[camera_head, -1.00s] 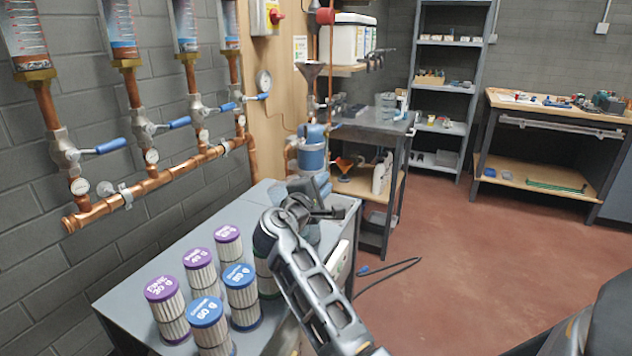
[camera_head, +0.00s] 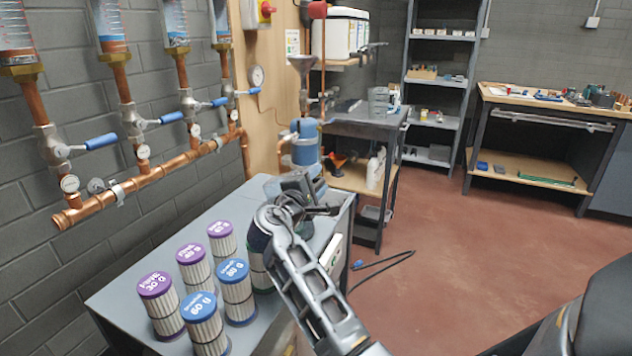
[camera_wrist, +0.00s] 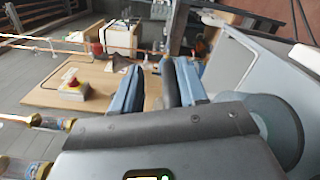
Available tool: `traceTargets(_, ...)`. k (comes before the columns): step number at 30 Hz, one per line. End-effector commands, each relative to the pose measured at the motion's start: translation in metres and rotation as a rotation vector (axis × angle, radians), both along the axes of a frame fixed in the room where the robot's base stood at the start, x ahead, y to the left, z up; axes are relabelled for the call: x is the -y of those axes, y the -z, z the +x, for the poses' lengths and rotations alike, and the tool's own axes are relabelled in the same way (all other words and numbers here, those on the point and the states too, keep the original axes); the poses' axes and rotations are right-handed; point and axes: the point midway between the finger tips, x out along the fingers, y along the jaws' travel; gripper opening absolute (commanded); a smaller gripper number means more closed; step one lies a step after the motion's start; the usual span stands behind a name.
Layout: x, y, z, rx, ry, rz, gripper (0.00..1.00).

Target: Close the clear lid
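I cannot make out a clear lid for certain. A clear container (camera_head: 378,102) stands on the dark metal bench (camera_head: 350,124) at the back, too small to tell whether it has a lid. My gripper (camera_head: 300,188) is above the far end of the grey table in the head view, well short of that bench and partly hidden by my own arm. In the wrist view my gripper (camera_wrist: 155,85) shows two blue fingers apart, with a visible gap between them. I see nothing clearly held; a dark bar shows beside the right finger.
Several purple- and blue-topped filter cartridges (camera_head: 202,308) stand on the grey table (camera_head: 125,290). Copper pipes (camera_head: 150,178) with blue-handled valves line the left wall. A cable (camera_head: 385,268) lies on the red floor, which is otherwise open. A wooden workbench (camera_head: 555,104) stands at right.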

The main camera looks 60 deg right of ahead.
Motion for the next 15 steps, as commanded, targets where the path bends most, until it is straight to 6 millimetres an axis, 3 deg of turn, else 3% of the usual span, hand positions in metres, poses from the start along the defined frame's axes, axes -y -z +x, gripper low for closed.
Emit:
traceTargets(5,-0.011,0.0,0.0,0.001,-0.002,-0.002,0.41)
traceTargets(15,-0.062,0.0,-0.002,0.0,-0.003,-0.001,0.41)
